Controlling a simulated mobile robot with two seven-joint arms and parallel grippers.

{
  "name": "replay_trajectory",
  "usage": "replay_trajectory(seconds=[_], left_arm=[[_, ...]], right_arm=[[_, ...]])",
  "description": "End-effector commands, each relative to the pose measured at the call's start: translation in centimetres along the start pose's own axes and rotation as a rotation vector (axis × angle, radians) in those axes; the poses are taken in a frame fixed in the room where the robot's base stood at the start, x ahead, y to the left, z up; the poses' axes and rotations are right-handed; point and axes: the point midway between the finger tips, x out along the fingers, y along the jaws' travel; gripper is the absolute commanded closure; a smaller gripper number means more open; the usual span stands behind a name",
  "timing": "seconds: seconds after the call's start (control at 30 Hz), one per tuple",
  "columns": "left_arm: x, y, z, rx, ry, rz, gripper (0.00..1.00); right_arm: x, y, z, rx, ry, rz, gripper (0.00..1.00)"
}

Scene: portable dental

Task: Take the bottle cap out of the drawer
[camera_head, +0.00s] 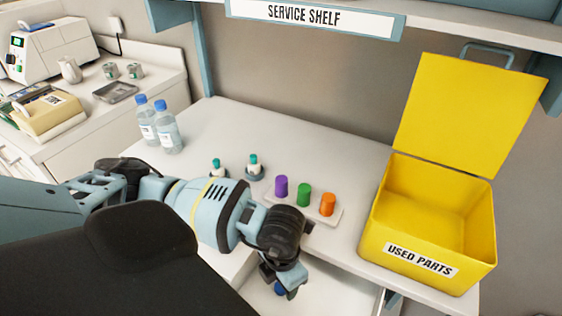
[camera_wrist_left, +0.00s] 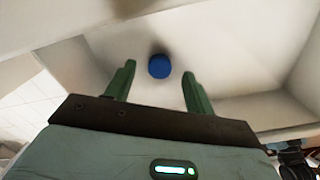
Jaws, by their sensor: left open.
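The blue bottle cap (camera_wrist_left: 159,66) lies inside the white drawer (camera_wrist_left: 270,105), on its bottom. In the left wrist view it is ahead of my left gripper (camera_wrist_left: 158,78), roughly midway between the two green fingers, which are apart and hold nothing. In the head view my left gripper (camera_head: 285,288) reaches down over the open drawer (camera_head: 330,290) below the worktop's front edge. The blue cap (camera_head: 280,290) shows partly there beside the fingers. I cannot tell whether the fingers touch it. My right gripper is in neither view.
A yellow open bin (camera_head: 478,215) labelled USED PARTS stands at the right of the worktop (camera_head: 330,150). A white tray (camera_head: 337,218) with purple, green and orange pegs, two small teal-topped bottles and two blue-capped water bottles (camera_head: 168,132) stand on the worktop. The shelf (camera_head: 315,17) is above.

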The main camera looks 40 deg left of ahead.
Motion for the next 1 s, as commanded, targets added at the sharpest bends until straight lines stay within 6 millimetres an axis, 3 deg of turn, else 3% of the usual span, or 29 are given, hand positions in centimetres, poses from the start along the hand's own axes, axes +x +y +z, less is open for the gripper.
replay_trajectory(seconds=[0.13,0.43,0.8,1.0], left_arm=[[1.6,0.0,-0.1,-0.001,0.001,-0.001,0.46],[1.8,0.0,-0.1,0.000,0.000,-0.002,0.47],[1.8,0.0,-0.1,0.000,0.000,-0.002,0.94],[1.8,0.0,-0.1,0.000,0.000,-0.002,0.94]], right_arm=[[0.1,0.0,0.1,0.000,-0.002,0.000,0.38],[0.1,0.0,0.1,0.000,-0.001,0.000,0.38],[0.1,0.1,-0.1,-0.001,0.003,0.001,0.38],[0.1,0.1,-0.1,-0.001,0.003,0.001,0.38]])
